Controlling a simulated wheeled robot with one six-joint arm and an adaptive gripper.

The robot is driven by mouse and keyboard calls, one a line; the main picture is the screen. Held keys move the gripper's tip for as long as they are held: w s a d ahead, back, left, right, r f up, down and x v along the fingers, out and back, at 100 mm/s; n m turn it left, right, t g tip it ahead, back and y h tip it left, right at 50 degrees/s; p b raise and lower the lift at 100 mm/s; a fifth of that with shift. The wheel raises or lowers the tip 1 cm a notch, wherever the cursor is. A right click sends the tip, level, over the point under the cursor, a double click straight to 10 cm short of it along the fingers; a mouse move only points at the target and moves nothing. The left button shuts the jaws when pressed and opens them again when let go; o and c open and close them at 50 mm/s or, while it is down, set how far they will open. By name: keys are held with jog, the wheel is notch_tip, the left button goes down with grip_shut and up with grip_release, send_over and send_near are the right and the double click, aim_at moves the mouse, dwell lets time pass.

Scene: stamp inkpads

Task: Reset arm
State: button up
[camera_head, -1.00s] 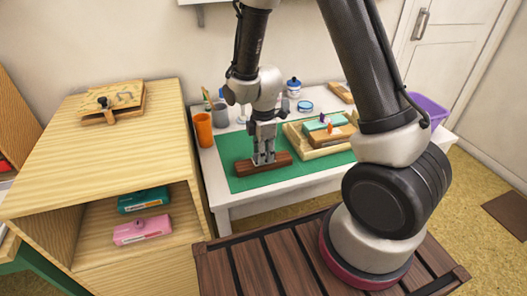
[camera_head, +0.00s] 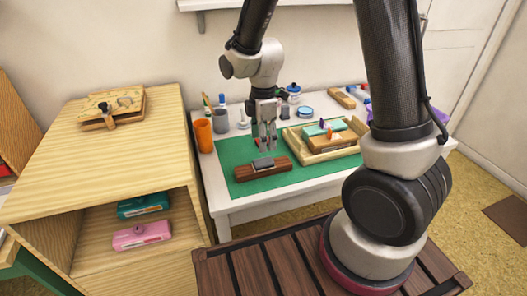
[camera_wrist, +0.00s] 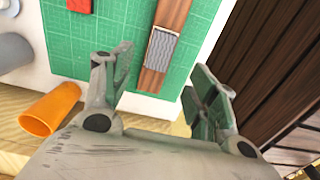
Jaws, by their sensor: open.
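My gripper (camera_head: 265,146) is open and empty in the head view, raised above a dark brown wooden block (camera_head: 246,174) that lies on the green mat (camera_head: 235,152). A grey stamp-like piece (camera_head: 263,164) rests on top of the block. In the wrist view my gripper (camera_wrist: 157,72) has its fingers spread wide, with the wooden block (camera_wrist: 154,80) and the ribbed grey piece (camera_wrist: 161,50) seen between and beyond them. The fingers appear apart from both.
A wooden tray (camera_head: 297,153) with teal and orange-brown pads sits right of the block. An orange cup (camera_head: 203,135) and a grey cup (camera_head: 220,121) stand at the table's left. A shelf cabinet (camera_head: 85,165) holds a teal inkpad (camera_head: 143,203) and a pink inkpad (camera_head: 141,236).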

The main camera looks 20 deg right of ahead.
jog(key=shift+r, duration=1.85)
